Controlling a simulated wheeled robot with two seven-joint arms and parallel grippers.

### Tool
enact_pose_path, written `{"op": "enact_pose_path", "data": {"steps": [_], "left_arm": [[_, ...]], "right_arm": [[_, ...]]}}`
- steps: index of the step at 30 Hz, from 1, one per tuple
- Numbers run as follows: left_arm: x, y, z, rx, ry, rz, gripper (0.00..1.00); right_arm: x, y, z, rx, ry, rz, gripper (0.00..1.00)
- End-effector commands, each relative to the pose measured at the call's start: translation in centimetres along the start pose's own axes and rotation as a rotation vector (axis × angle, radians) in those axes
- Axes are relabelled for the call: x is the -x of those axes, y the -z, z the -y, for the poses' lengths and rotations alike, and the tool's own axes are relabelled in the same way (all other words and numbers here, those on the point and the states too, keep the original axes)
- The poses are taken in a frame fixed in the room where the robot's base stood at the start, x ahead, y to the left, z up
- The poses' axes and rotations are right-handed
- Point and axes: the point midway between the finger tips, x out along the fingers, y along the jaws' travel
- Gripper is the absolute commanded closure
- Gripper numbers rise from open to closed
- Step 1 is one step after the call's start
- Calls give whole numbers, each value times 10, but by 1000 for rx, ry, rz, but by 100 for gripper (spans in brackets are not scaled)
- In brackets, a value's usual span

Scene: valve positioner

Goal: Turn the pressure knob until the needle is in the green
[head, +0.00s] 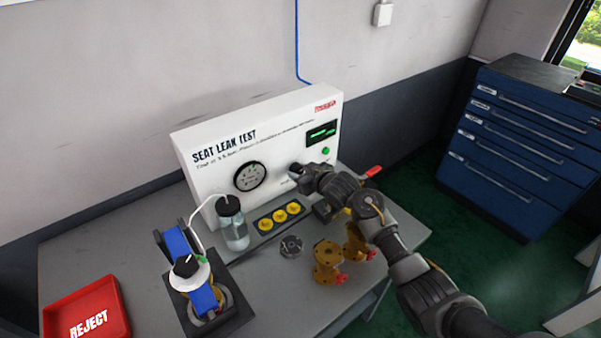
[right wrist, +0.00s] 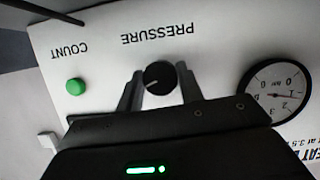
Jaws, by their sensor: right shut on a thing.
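The black pressure knob (right wrist: 159,77) sits on the white panel under the word PRESSURE, upside down in the right wrist view. My right gripper (right wrist: 160,84) has a finger on each side of the knob and is shut on it. In the head view, my right gripper (head: 298,172) is against the panel (head: 225,140) and hides the knob. The round gauge (head: 249,176) is left of the gripper there. It also shows in the right wrist view (right wrist: 277,92), with a dark needle; I cannot make out a green band. My left gripper is out of view.
A green button (head: 326,151) and a small lit display (head: 321,132) are on the panel. A bottle (head: 232,225), yellow parts (head: 279,216), brass valve bodies (head: 327,262), and a blue device (head: 204,299) stand on the bench. A red REJECT tray (head: 62,300) is front left.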

Motion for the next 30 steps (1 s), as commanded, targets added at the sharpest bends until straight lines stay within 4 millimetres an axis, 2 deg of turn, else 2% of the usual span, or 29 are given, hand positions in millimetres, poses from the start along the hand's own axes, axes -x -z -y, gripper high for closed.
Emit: {"op": "enact_pose_path", "data": {"steps": [8,18,30], "left_arm": [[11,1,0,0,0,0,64],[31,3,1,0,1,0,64],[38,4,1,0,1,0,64]], "right_arm": [[1,2,-1,-70,26,1,86],[1,2,-2,-294,119,1,86],[0,0,-3,-513,210,0,86]]}}
